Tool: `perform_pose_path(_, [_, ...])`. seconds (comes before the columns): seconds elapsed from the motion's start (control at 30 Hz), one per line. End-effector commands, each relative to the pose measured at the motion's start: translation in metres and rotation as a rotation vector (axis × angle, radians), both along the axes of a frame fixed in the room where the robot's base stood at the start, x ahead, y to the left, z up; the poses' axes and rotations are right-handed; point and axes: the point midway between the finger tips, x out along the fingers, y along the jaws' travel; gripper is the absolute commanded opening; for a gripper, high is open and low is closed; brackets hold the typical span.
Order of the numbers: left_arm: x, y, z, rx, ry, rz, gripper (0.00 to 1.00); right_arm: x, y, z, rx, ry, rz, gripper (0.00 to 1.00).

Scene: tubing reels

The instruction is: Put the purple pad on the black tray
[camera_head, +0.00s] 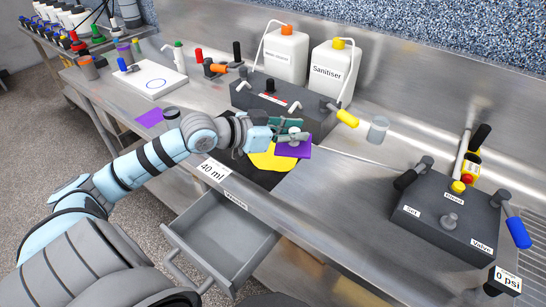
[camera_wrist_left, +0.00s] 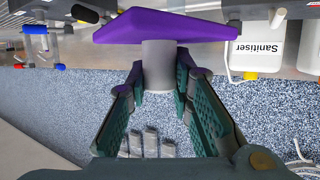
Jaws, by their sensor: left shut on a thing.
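My left gripper (camera_head: 290,138) is shut on the grey knob of a purple pad (camera_head: 293,150). In the left wrist view, the left gripper (camera_wrist_left: 158,78) has the knob between its fingers, and the flat purple pad (camera_wrist_left: 180,26) shows beyond the fingertips. The black tray (camera_head: 262,181) lies at the counter's front, partly covered by a yellow pad (camera_head: 266,161) and my gripper. The held pad appears over the tray's right side; whether it touches anything is unclear. My right gripper is not in view.
A purple square (camera_head: 150,118) lies on the counter at left. A grey valve block (camera_head: 270,98) and white bottles (camera_head: 333,70) stand behind the tray. An open drawer (camera_head: 220,240) juts out below the counter. Bare counter (camera_head: 335,195) lies to the right.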

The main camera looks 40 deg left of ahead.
Motion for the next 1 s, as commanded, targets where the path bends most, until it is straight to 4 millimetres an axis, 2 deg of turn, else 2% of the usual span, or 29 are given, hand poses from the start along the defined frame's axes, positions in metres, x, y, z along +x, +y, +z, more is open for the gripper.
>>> perform_pose_path(0.03, [0.021,0.020,0.005,-0.008,-0.010,0.104,0.00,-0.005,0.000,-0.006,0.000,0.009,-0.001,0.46])
perform_pose_path(0.13, [0.051,0.063,0.018,-0.012,-0.005,0.327,0.00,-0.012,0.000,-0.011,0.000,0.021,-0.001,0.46])
perform_pose_path(0.23, [0.067,0.096,0.028,-0.012,0.001,0.504,0.00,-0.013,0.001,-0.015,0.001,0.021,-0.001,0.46])
perform_pose_path(0.37, [0.073,0.120,0.033,-0.007,0.006,0.634,0.00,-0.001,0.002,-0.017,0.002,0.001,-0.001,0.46])
perform_pose_path(0.47, [0.073,0.124,0.013,0.000,0.010,0.657,0.00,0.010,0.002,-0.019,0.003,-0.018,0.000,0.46])
perform_pose_path(0.6, [0.072,0.124,-0.041,0.000,0.013,0.655,0.00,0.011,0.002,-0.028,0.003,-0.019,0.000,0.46])
perform_pose_path(0.73, [0.072,0.123,-0.089,0.001,0.010,0.653,0.00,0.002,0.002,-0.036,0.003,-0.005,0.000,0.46])
perform_pose_path(0.8, [0.072,0.123,-0.106,0.001,0.008,0.652,0.00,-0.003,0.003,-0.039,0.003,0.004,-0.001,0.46])
perform_pose_path(1.0, [0.072,0.123,-0.138,0.001,0.008,0.652,0.00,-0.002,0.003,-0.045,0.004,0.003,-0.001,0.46])
